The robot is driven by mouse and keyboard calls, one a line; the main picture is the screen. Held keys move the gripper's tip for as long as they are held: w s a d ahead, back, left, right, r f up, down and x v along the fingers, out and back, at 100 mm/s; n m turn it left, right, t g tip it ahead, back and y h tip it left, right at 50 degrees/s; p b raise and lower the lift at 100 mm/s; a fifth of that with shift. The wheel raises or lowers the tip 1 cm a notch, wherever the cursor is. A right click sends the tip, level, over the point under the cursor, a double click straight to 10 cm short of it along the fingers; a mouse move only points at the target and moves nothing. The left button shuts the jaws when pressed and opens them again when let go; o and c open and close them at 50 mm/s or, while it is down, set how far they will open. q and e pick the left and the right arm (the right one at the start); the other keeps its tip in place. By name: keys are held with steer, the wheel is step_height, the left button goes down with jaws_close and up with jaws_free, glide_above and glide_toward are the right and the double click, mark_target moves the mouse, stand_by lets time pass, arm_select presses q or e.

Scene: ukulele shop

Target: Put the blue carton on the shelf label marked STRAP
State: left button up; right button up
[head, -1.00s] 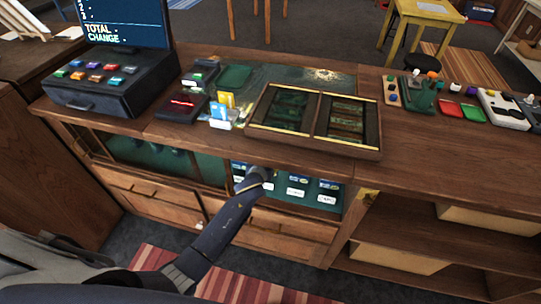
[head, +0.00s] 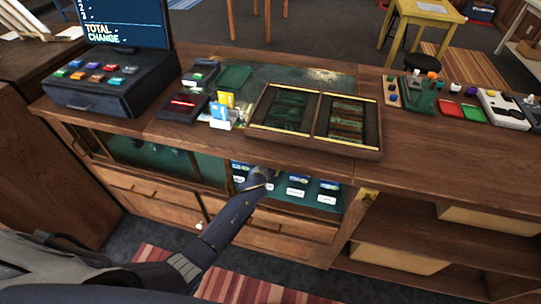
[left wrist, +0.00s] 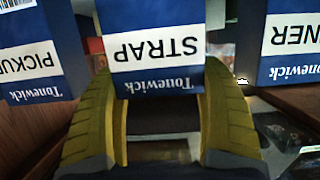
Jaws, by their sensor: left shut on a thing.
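My left gripper (left wrist: 157,85) has yellow-padded fingers, shut on the blue and white carton (left wrist: 156,18) printed STRAP and Tonewick, upside down in the left wrist view. In the head view my left gripper (head: 264,177) reaches into the open case under the counter, and the held carton cannot be made out. White shelf labels (head: 294,192) sit along the green shelf (head: 308,203) in front of dark, blue-marked goods. Their print is too small to read. Whether the carton rests on the shelf cannot be told. My right gripper is out of view.
A PICKUP carton (left wrist: 32,60) and another blue and white carton (left wrist: 292,45), its print ending in NER, flank the held one closely. The wooden counter top (head: 225,137) overhangs the case. Drawers (head: 160,207) lie below it, open shelves (head: 480,255) to the right.

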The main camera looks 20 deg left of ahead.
arm_select(q)
steer(key=shift+f, duration=0.1)
steer(key=o, duration=1.6)
